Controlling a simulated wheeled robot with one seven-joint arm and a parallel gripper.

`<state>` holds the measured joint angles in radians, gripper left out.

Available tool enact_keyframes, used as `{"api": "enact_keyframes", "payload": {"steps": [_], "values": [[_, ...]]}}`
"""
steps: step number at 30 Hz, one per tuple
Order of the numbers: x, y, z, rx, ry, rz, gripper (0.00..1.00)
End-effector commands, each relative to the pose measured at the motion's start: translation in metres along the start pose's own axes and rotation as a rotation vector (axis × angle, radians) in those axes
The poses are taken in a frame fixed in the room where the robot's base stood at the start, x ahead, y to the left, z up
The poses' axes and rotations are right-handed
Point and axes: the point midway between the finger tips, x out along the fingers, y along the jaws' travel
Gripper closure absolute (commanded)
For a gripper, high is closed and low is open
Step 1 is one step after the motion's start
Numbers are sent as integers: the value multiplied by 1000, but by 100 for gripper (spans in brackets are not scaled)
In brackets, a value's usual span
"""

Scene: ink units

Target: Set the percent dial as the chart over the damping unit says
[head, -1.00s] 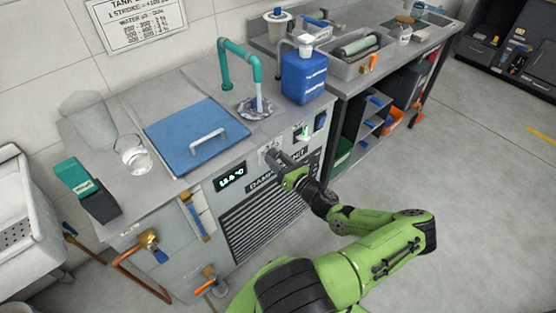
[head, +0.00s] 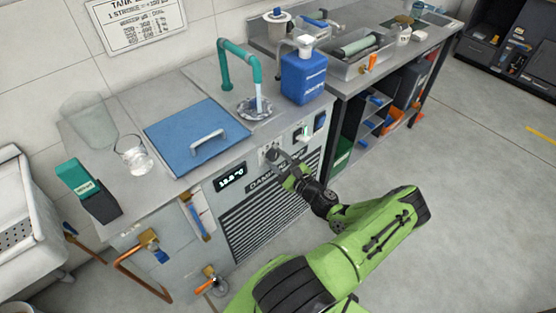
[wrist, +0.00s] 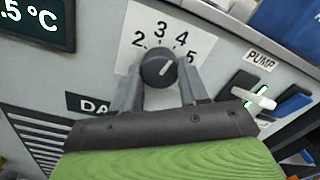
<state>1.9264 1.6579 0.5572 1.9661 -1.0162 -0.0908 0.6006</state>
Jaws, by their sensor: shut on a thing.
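The dial (wrist: 156,68) is a dark round knob on the front of the damping unit (head: 232,208). Its white plate (wrist: 150,22) shows the numbers 2, 3, 4 and 5. A short light mark on the knob points up and right, roughly toward 4 or just past it. My gripper (wrist: 159,76) is shut on the dial, one finger at each side. The chart (head: 135,22) hangs on the wall above the unit. Its header mentions one stroke, but its rows are too small to read.
Right of the dial are a PUMP label (wrist: 260,60) and a white switch (wrist: 257,98). A lit temperature display (head: 229,178) is to the left. On top stand a blue lid (head: 180,140), a blue bottle (head: 303,78) and a glass (head: 134,155). Open floor lies right.

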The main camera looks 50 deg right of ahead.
Motion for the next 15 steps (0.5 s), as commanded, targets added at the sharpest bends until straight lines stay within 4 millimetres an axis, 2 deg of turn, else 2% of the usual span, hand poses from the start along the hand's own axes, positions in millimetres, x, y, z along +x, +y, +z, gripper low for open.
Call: {"api": "enact_keyframes", "payload": {"steps": [15], "values": [[0,-1,-1,-428,-8,4,87]]}}
